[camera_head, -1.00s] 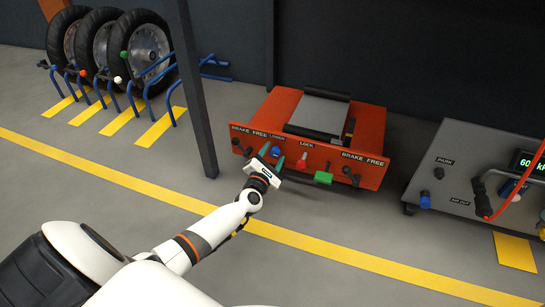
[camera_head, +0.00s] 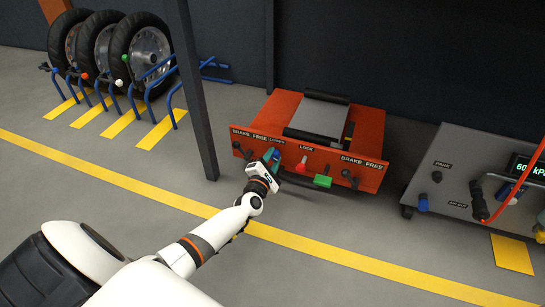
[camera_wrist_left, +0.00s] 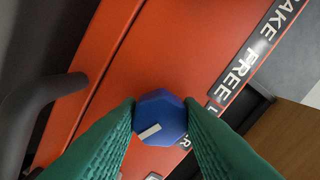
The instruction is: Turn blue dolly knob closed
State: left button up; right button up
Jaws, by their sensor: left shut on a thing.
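The blue knob (camera_wrist_left: 160,117) with a white mark sits on the front panel of the orange dolly (camera_head: 345,168). My left gripper (camera_head: 272,157) reaches the panel under the LOWER label. In the left wrist view, its green fingers (camera_wrist_left: 161,120) are shut on the blue knob, one on each side. The white mark on the knob points down and to the left in that view. In the head view the gripper mostly hides the knob. My right gripper is not in view.
A black handle (camera_wrist_left: 38,105) stands near the knob. A dark post (camera_head: 192,90) rises left of the dolly. A grey console (camera_head: 455,170) stands at right.

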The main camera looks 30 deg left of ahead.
pick_arm(q)
jog(key=m+p, duration=0.1)
jog(key=m, duration=0.2)
jog(key=shift+r+m+p, duration=0.1)
jog(key=shift+m+p, duration=0.25)
jog(key=shift+m, duration=0.05)
jog(key=m+p, duration=0.1)
jog(key=m, duration=0.2)
jog(key=shift+m+p, duration=0.3)
jog(key=m+p, duration=0.1)
jog(key=m, duration=0.3)
jog(key=shift+p, duration=0.4)
jog(key=shift+m+p, duration=0.35)
jog(key=shift+m, duration=0.85)
jog(key=o, duration=1)
jog(key=shift+s, duration=0.1)
